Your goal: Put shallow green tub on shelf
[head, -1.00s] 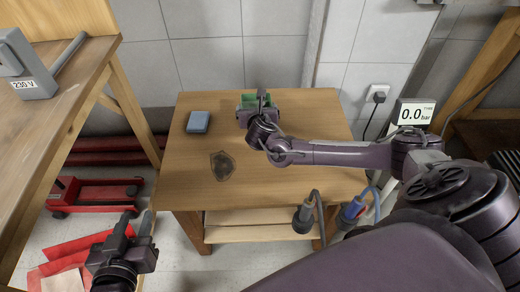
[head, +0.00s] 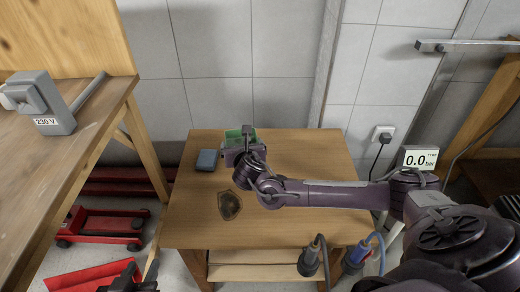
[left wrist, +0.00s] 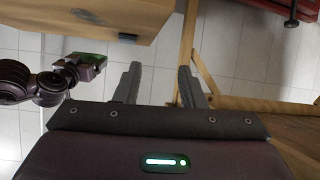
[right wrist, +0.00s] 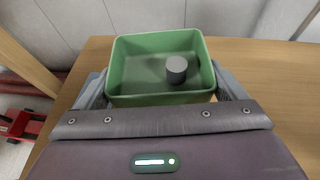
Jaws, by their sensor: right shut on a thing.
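The shallow green tub (right wrist: 128,99) is between the fingers of my right gripper (right wrist: 160,88), which is shut on it. A dark grey cylinder (right wrist: 176,69) sits inside the tub. In the head view the tub (head: 240,134) is at the back left of the wooden table, mostly behind my right gripper (head: 241,148). I cannot tell whether it touches the tabletop. A low shelf board (head: 265,272) shows under the table. My left gripper (left wrist: 158,82) is open and empty; in the head view it is at the bottom edge, partly cut off.
A blue-grey box (head: 207,160) is close left of the tub on the table (head: 310,222). A dark patch (head: 229,205) marks the tabletop. Two plugs (head: 312,258) hang at the front edge. A workbench (head: 60,160) stands left, with a red jack (head: 100,228) below.

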